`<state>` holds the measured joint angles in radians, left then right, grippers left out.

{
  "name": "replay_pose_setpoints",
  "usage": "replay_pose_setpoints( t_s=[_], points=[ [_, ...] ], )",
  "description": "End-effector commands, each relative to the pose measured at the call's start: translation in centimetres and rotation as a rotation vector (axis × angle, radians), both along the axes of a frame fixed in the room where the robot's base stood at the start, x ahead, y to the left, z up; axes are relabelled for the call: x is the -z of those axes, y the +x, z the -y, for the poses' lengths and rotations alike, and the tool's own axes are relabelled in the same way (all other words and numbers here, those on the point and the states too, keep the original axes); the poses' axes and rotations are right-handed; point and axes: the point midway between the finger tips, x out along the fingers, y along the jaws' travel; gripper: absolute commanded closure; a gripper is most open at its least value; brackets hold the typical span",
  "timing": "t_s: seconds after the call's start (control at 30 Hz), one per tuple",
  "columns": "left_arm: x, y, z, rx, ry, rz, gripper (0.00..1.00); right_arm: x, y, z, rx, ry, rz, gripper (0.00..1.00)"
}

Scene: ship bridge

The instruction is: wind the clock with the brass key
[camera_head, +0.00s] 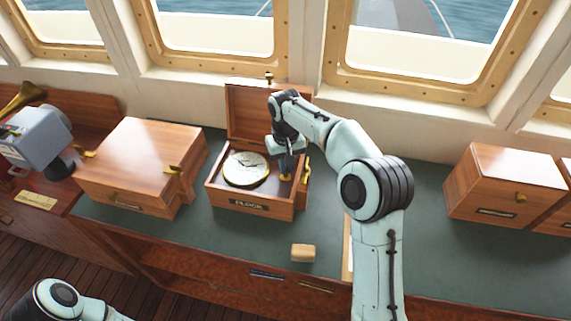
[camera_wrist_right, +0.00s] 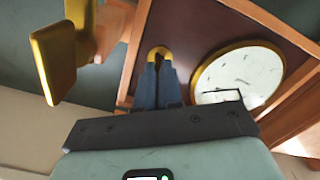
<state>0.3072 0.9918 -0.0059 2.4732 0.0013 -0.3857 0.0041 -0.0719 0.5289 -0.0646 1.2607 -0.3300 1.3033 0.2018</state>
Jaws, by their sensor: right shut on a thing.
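The clock (camera_head: 246,168) has a white round face with a brass rim and lies face up in an open wooden box (camera_head: 228,198). It also shows in the right wrist view (camera_wrist_right: 238,78). My right gripper (camera_head: 286,166) reaches down into the box, to the right of the clock. It is shut on the brass key (camera_head: 286,177), whose brass end shows at the fingertips in the right wrist view (camera_wrist_right: 158,51). The fingers hide most of the key. The key is beside the clock face, apart from it. My left gripper is out of view.
The box's raised lid (camera_head: 245,110) stands behind the clock. A brass latch (camera_head: 306,171) sticks out at the box's right side. Closed wooden boxes stand left (camera_head: 130,165) and right (camera_head: 500,180). A small tan block (camera_head: 303,252) lies near the counter's front edge.

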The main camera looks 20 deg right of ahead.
Motion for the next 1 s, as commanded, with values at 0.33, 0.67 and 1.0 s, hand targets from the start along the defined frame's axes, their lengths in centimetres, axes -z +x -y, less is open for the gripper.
replay_pose_setpoints(
  t_s=[0.33, 0.67, 1.0],
  points=[
    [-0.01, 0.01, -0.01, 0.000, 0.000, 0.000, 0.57, -0.07, 0.07, 0.06, -0.328, -0.001, 0.004, 1.00],
    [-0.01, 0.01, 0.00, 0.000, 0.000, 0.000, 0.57, -0.07, 0.08, 0.06, -0.633, 0.000, 0.004, 1.00],
    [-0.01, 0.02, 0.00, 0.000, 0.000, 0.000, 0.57, -0.09, 0.09, 0.02, -0.873, -0.001, 0.004, 1.00]
  ],
)
